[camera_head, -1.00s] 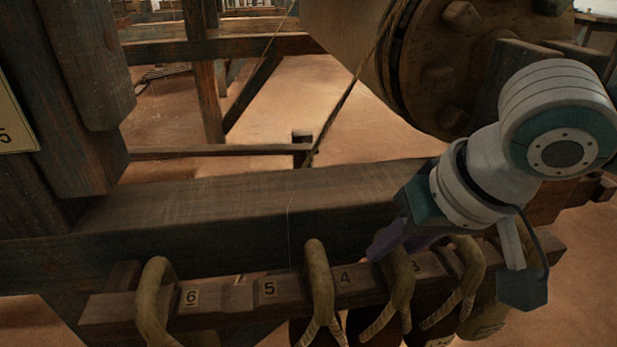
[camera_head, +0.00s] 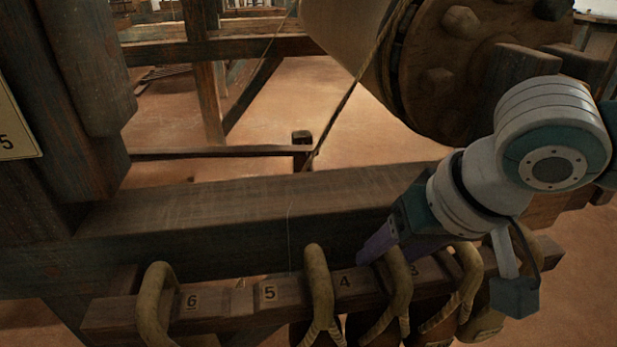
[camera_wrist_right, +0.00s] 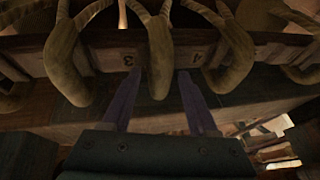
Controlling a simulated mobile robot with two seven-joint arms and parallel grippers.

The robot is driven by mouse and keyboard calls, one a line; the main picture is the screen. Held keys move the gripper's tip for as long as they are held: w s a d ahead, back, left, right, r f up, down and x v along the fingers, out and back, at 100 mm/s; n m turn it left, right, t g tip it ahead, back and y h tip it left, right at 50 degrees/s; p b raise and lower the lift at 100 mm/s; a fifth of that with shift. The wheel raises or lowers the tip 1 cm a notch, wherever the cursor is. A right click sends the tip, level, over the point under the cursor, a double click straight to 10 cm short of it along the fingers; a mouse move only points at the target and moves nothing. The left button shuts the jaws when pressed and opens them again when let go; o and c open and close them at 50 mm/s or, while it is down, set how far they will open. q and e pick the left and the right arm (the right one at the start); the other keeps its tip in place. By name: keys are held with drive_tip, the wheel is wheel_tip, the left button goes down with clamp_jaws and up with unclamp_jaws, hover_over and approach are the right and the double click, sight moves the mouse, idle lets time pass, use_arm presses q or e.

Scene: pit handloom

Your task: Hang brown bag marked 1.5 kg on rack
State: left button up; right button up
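The rack (camera_head: 255,306) is a wooden bar with numbered places across the lower part of the head view. Several rope loops hang over it, with dark brown bags (camera_head: 372,328) below, mostly cut off by the picture edge. I cannot read a 1.5 kg mark on any bag. My right gripper (camera_head: 378,247) is at the rope loop (camera_head: 401,285) between numbers 4 and 3. In the right wrist view its purple fingers (camera_wrist_right: 160,76) are apart, one on each side of that loop (camera_wrist_right: 159,60), with gaps showing. My left gripper is out of view.
A thick loom beam (camera_head: 250,205) runs just behind the rack. A dark post (camera_head: 65,110) stands at the left, and a large wooden roller (camera_head: 440,75) is above at the right. Neighbouring loops (camera_head: 318,280) hang close to my right gripper.

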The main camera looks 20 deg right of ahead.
drive_tip(key=shift+s+f, duration=0.15)
drive_tip(key=shift+s, duration=0.05)
drive_tip(key=s+a+r+n+y+p, duration=0.1)
drive_tip(key=s+a+r+n+p, duration=0.2)
drive_tip(key=r+p, duration=0.95)
drive_tip(key=s+a+r+n+p, duration=0.1)
drive_tip(key=s+a+r+p, duration=0.3)
drive_tip(key=r+p, duration=0.85)
drive_tip(key=s+d+r+n+g+h+p, duration=0.1)
drive_tip(key=s+d+r+p, duration=0.1)
drive_tip(key=s+r+p, duration=0.4)
drive_tip(key=s+d+r+g+h+p, duration=0.1)
drive_tip(key=s+d+r+p, duration=0.15)
drive_tip(key=r+p, duration=0.55)
wheel_tip(320, 180, up, 36)
drive_tip(key=p, duration=3.4)
drive_tip(key=shift+s+a+t, duration=0.15)
drive_tip(key=shift+a+t, duration=0.15)
drive_tip(key=shift+a, duration=0.05)
